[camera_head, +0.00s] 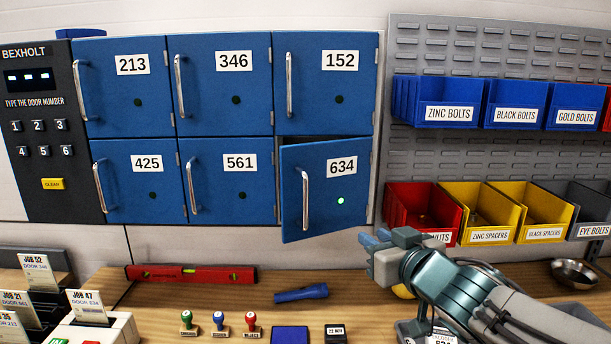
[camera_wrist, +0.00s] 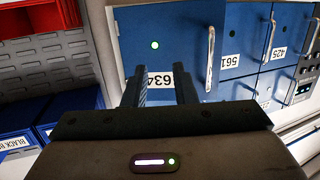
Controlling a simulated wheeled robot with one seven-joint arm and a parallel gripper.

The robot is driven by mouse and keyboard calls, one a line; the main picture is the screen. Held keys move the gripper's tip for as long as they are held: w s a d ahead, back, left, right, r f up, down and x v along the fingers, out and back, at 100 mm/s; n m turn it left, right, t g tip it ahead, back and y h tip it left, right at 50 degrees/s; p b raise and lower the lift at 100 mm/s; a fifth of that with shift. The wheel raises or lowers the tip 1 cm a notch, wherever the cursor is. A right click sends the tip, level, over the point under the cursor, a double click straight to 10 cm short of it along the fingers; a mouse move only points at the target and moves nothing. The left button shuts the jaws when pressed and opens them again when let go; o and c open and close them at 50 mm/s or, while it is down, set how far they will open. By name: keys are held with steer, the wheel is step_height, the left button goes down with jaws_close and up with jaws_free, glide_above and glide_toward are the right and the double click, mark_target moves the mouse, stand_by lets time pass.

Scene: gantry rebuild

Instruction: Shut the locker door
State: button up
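The blue locker door 634 (camera_head: 325,187) is ajar, swung out from the bottom right of the locker bank, with its left, handle side away from the frame. Its small light glows green, and its silver handle (camera_head: 305,200) is upright on the left. My gripper (camera_head: 372,241) is below and right of the door's lower right corner. In the wrist view the door (camera_wrist: 170,35) appears upside down beyond my gripper (camera_wrist: 161,78). The two fingers stand apart with nothing between them. I cannot tell whether they touch the door.
The other locker doors, such as 561 (camera_head: 226,185) and 152 (camera_head: 325,80), are shut. A keypad panel (camera_head: 45,130) is at the left. Bins (camera_head: 422,210) hang at the right. A red level (camera_head: 190,274), blue torch (camera_head: 301,293) and stamps (camera_head: 219,324) lie on the bench below.

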mark_target(307, 192)
steer(key=s+a+r+n+y+p, duration=0.1)
steer(key=a+r+n+y, duration=0.2)
steer(key=a+r+y, duration=0.2)
steer(key=shift+g, duration=0.3)
steer(key=p+x, duration=0.1)
steer(key=x, duration=1.2)
steer(key=shift+r+p, duration=0.15)
steer(key=shift+p, duration=0.15)
jaws_close()
